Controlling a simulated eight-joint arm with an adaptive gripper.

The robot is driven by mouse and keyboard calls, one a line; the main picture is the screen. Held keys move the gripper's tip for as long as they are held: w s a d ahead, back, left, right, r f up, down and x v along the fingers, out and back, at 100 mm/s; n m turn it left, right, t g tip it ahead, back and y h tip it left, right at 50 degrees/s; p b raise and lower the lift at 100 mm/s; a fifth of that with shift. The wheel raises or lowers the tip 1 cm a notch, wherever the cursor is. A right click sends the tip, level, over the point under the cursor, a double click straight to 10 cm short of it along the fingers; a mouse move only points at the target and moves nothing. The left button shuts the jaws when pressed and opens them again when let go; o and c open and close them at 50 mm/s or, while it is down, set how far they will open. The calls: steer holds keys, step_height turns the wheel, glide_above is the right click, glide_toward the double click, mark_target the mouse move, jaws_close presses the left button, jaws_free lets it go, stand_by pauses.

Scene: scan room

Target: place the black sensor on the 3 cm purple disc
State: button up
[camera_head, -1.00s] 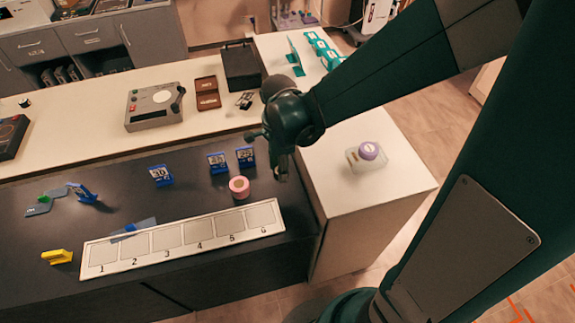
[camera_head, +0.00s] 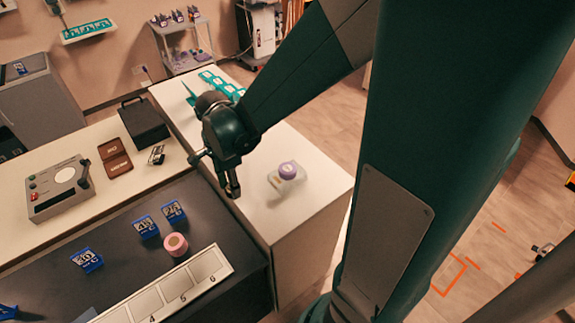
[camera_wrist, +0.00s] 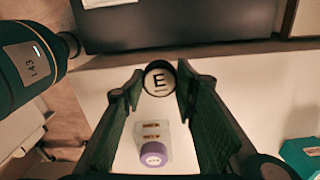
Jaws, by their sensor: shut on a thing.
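My gripper (camera_wrist: 158,85) is shut on a small round thing, the black sensor (camera_wrist: 160,78), with a dark rim and a pale face marked "E". In the head view my gripper (camera_head: 233,190) hangs near the inner edge of the white side counter, left of the purple disc (camera_head: 288,169); the sensor is too small to make out there. The purple disc has a pale label on top and sits on a pale, see-through plate (camera_head: 276,182). In the wrist view the disc (camera_wrist: 152,155) shows between the fingers, below the sensor in the picture, apart from it.
Blue numbered blocks (camera_head: 146,227), a pink roll (camera_head: 175,245) and a numbered white strip (camera_head: 210,265) lie on the dark counter. A black box (camera_head: 145,121) and teal racks (camera_head: 222,85) stand farther back. The white counter around the disc (camera_head: 315,195) is mostly clear.

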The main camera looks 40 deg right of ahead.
steer(key=s+d+r+p, duration=0.1)
steer(key=d+r+p, duration=0.2)
steer(key=d+r, duration=0.3)
steer(key=s+d+r+p, duration=0.2)
steer(key=d+r, duration=0.3)
steer(key=d, duration=0.8)
steer(key=shift+s+d+r+m+p, duration=0.25)
steer(key=shift+d+r+m+p, duration=0.15)
steer(key=shift+p, duration=0.25)
steer(key=shift+f, duration=0.1)
glide_above(288, 168)
steer(key=shift+f, duration=2.85)
steer(key=shift+f, duration=0.1)
steer(key=shift+f+b, duration=0.35)
steer(key=shift+f, duration=1.6)
steer(key=shift+f, duration=0.2)
